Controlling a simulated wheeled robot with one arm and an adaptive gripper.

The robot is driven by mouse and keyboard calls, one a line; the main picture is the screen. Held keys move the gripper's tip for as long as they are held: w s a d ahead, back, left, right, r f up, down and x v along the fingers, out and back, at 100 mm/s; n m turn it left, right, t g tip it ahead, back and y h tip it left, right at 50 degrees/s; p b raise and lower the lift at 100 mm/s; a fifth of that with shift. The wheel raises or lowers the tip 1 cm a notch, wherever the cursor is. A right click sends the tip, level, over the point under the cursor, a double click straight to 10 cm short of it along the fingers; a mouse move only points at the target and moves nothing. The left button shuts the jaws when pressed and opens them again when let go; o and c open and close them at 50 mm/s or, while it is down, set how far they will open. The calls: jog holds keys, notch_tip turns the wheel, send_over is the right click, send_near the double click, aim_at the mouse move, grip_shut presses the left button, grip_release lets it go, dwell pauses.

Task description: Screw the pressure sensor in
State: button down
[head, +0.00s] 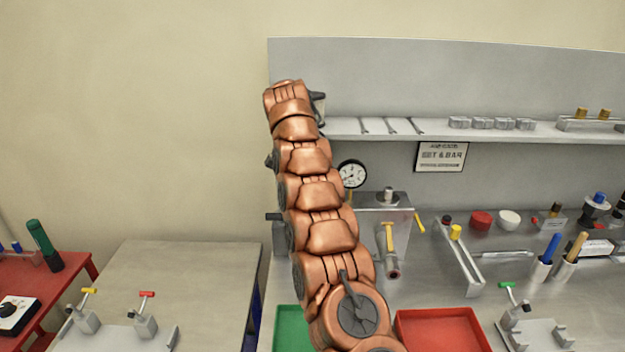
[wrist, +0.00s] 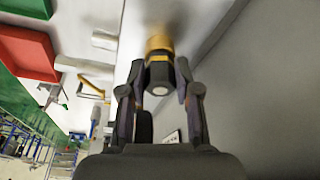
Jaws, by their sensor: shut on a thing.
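In the wrist view my gripper (wrist: 160,78) is shut on the pressure sensor (wrist: 158,72), a short dark cylinder with a yellow-brass band and a pale round end facing the camera. The sensor's far end is blurred against a grey surface, and I cannot tell whether it touches anything. In the head view only a dark edge of my gripper (head: 317,105) shows beside my copper arm, at the left end of the shelf; the sensor is hidden there. A grey block (head: 385,220) with a metal fitting on top stands below the shelf, right of my arm.
A round pressure gauge (head: 352,174) is right beside my arm. The shelf (head: 350,130) carries wrenches, grey blocks and brass parts. A red tray (head: 440,330) and a green tray (head: 290,328) lie in front. The left table (head: 180,275) is bare at the back.

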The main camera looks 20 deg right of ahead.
dwell(0.3)
jog(key=c, duration=0.7)
grip_release()
jog(key=shift+c, duration=0.2)
jog(key=shift+c, duration=0.3)
jog(key=shift+c, duration=0.5)
